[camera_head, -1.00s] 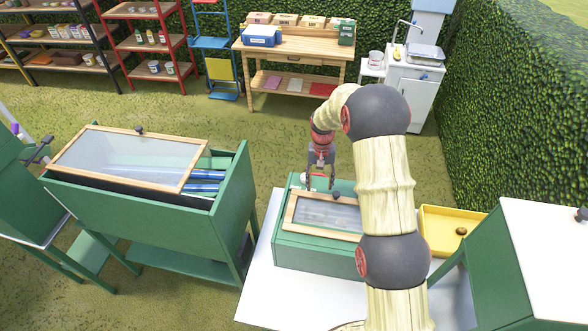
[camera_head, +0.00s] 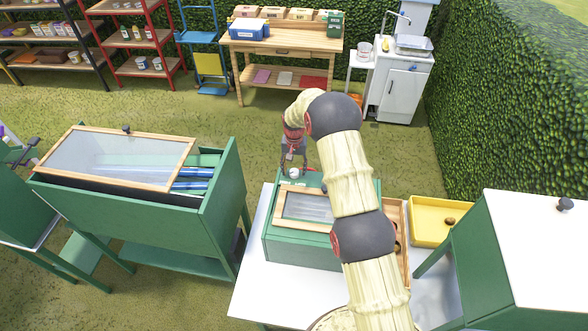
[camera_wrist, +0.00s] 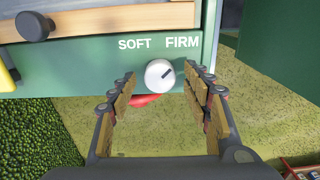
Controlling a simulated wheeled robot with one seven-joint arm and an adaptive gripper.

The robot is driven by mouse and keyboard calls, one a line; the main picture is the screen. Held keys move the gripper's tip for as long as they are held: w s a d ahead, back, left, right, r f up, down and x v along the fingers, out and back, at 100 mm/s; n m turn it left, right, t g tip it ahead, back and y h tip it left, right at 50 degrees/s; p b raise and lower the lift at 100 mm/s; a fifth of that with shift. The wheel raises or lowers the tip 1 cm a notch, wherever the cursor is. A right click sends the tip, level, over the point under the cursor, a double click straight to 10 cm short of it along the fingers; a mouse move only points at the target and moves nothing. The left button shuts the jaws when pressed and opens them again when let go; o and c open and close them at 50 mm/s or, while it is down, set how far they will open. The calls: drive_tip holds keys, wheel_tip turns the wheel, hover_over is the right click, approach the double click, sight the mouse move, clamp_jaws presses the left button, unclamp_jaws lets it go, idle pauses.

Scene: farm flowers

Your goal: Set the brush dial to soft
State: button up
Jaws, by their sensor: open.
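The brush dial (camera_wrist: 160,76) is a round white knob on the green face of the box (camera_wrist: 80,65), below the printed words SOFT and FIRM. Its dark mark points up and right, toward FIRM. My gripper (camera_wrist: 162,80) is open, with one finger on each side of the dial. Whether the fingers touch it I cannot tell; a small gap shows on both sides. In the head view the dial (camera_head: 294,173) shows as a white spot between the fingers of my gripper (camera_head: 294,170), at the far side of the green box (camera_head: 300,247).
A wood-framed lid with a dark knob (camera_wrist: 34,27) tops the box. A red piece (camera_wrist: 145,100) shows below the dial, partly hidden. A yellow tray (camera_head: 428,230) stands to the right on the white table (camera_head: 262,295). Grass lies open beyond the box.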

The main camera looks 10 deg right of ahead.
drive_tip(key=shift+f, duration=0.25)
drive_tip(key=shift+c, duration=0.6)
drive_tip(key=c, duration=1)
